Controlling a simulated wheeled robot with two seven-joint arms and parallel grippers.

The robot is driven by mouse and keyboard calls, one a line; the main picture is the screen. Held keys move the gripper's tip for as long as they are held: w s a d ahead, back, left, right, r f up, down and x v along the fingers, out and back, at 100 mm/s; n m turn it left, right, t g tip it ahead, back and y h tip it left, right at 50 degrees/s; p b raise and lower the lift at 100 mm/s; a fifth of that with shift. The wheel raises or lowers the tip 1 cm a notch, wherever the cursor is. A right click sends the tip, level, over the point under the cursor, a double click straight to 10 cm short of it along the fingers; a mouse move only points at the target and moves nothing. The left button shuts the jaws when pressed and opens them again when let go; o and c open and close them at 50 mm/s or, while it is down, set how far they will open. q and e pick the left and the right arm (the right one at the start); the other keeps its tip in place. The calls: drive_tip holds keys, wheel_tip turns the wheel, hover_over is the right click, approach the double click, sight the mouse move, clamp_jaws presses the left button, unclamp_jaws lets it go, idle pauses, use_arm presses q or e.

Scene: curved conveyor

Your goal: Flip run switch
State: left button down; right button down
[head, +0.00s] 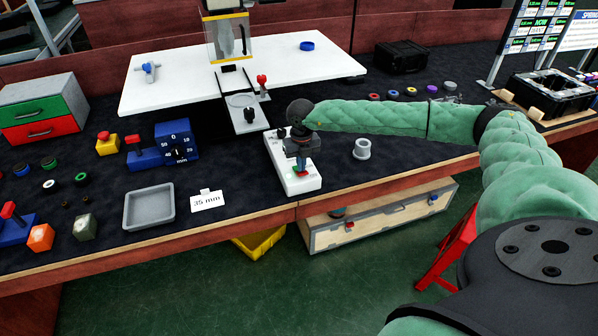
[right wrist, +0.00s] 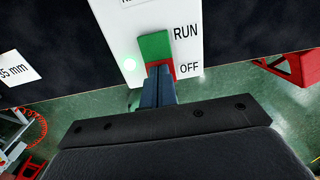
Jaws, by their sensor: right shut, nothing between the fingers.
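The run switch is a green and red rocker (right wrist: 154,48) on a white control box (head: 277,150), which stands at the front edge of the table. The box face (right wrist: 125,25) carries the words RUN and OFF. The green part shows on the RUN side; the red part is partly hidden behind my fingers on the OFF side. My left gripper is not in view.
A grey ring (head: 362,149) stands right of the box. A grey tray (head: 149,207) and a 35 mm card (head: 207,201) lie to its left. A small platform (head: 245,117) is behind the box.

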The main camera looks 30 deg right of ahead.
drive_tip(key=shift+f, duration=0.35)
idle(0.3)
drive_tip(key=shift+r+p, duration=1)
drive_tip(key=shift+r, duration=2.55)
